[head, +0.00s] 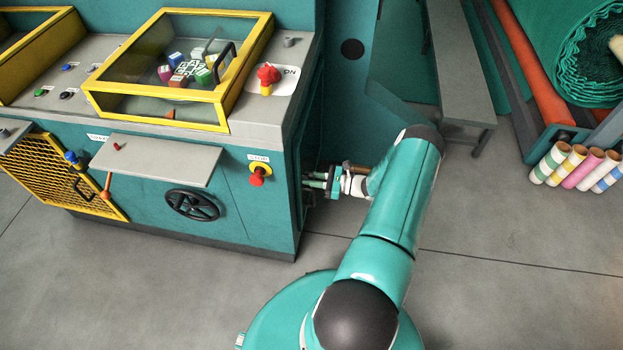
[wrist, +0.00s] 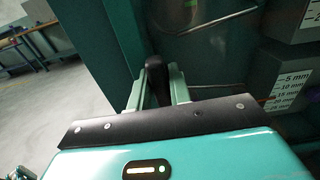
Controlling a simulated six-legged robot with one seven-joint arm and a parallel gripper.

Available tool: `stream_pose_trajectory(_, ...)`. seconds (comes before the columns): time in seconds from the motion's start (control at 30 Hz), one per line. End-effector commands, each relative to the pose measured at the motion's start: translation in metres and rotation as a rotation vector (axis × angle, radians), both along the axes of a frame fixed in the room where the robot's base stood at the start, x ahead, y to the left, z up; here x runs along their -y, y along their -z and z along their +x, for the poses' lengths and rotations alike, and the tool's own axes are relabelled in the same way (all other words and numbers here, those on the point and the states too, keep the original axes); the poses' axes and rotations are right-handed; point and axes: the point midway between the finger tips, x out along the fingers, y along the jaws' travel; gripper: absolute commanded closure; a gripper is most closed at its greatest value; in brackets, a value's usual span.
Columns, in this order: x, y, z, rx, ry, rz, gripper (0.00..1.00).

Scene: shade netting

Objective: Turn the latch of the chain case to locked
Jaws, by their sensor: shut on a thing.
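In the wrist view a dark upright handle, apparently the chain case latch (wrist: 155,66), stands between the two pale fingers of my gripper (wrist: 157,88). The fingers are shut on it, one on each side. Its lower end and pivot are hidden behind my gripper's body. The teal case panel (wrist: 105,35) rises beside it on the left. In the head view my gripper (head: 319,181) is at the right side face of the teal machine (head: 272,205). The latch cannot be made out there.
A yellow-framed clear cover (head: 180,60), a red switch (head: 267,76) and a black handwheel (head: 192,205) are on the machine. A grey bench (head: 465,75) stands behind my arm. Coloured rolls (head: 575,165) lie at the right. In the wrist view a grey block with millimetre labels (wrist: 285,85) is right.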

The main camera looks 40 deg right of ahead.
Motion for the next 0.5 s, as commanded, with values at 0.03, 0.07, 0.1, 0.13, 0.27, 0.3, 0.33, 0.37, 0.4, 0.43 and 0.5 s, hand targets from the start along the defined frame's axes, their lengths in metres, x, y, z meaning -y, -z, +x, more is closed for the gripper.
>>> stream_pose_trajectory(0.03,-0.0001,-0.0005,0.0002,-0.006,0.000,0.011,1.00)
stream_pose_trajectory(0.07,-0.0001,-0.0005,0.0002,-0.009,0.000,0.015,1.00)
stream_pose_trajectory(0.1,-0.0001,-0.0005,0.0002,-0.014,0.000,0.021,1.00)
stream_pose_trajectory(0.13,-0.0001,-0.0005,0.0002,-0.016,0.000,0.024,1.00)
stream_pose_trajectory(0.27,0.0000,-0.0005,0.0001,-0.023,0.000,0.032,1.00)
stream_pose_trajectory(0.3,0.0000,-0.0004,0.0001,-0.024,0.000,0.032,1.00)
stream_pose_trajectory(0.33,0.0000,-0.0004,0.0001,-0.024,0.000,0.032,1.00)
stream_pose_trajectory(0.37,0.0000,-0.0004,0.0001,-0.024,0.000,0.032,1.00)
stream_pose_trajectory(0.4,0.0000,-0.0004,0.0001,-0.024,0.000,0.032,1.00)
stream_pose_trajectory(0.43,0.0000,-0.0004,0.0001,-0.024,0.000,0.032,1.00)
stream_pose_trajectory(0.5,0.0000,-0.0004,0.0001,-0.023,0.000,0.032,1.00)
